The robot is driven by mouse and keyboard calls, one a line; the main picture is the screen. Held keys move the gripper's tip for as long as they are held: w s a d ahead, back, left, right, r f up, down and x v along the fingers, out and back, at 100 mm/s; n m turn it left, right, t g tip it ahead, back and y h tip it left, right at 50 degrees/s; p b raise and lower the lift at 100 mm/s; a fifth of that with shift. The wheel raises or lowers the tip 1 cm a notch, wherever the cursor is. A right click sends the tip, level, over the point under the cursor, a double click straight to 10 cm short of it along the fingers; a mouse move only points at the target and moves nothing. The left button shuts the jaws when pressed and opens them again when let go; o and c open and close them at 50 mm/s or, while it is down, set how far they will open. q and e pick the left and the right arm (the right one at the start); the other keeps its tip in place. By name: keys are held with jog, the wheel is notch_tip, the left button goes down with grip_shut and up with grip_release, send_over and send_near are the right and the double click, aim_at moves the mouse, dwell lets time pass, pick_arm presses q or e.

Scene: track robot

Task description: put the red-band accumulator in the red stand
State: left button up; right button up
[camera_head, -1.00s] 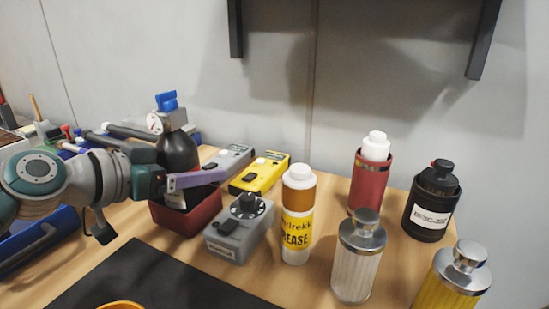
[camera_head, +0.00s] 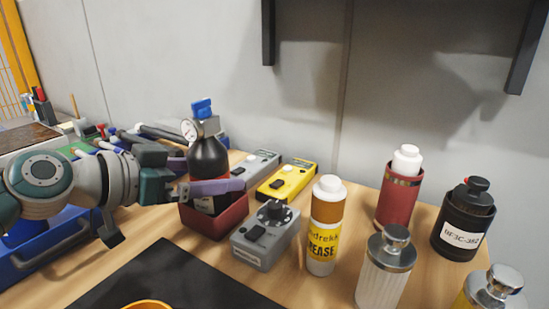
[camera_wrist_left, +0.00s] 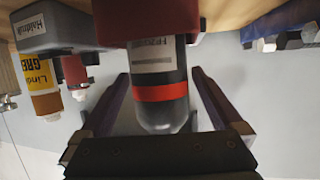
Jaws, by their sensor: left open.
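The red-band accumulator (camera_head: 208,158) is a black bottle with a gauge and a blue valve on top. It stands upright in the red stand (camera_head: 222,221), a box on the bench, its lower part hidden by the walls. The upside-down left wrist view shows its red band (camera_wrist_left: 160,92), pale label and rounded shoulder, with the stand's red wall (camera_wrist_left: 117,28) around its lower end. My left gripper (camera_head: 200,176) is open, one purple finger on each side of the accumulator. In the wrist view gaps show between the bottle and both fingers (camera_wrist_left: 162,100). My right gripper is not in view.
Close right of the stand are a grey dial box (camera_head: 262,243), a yellow meter (camera_head: 290,179) and a grease bottle (camera_head: 324,235). A red canister (camera_head: 397,204), a black canister (camera_head: 461,230) and a silver-capped white one (camera_head: 382,278) stand farther right. A dark mat (camera_head: 170,275) lies in front.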

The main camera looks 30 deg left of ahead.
aim_at(192, 175)
pick_arm(q)
jog(key=v, duration=0.8)
jog(key=shift+s+a+r, duration=0.1)
jog(key=shift+s, duration=0.3)
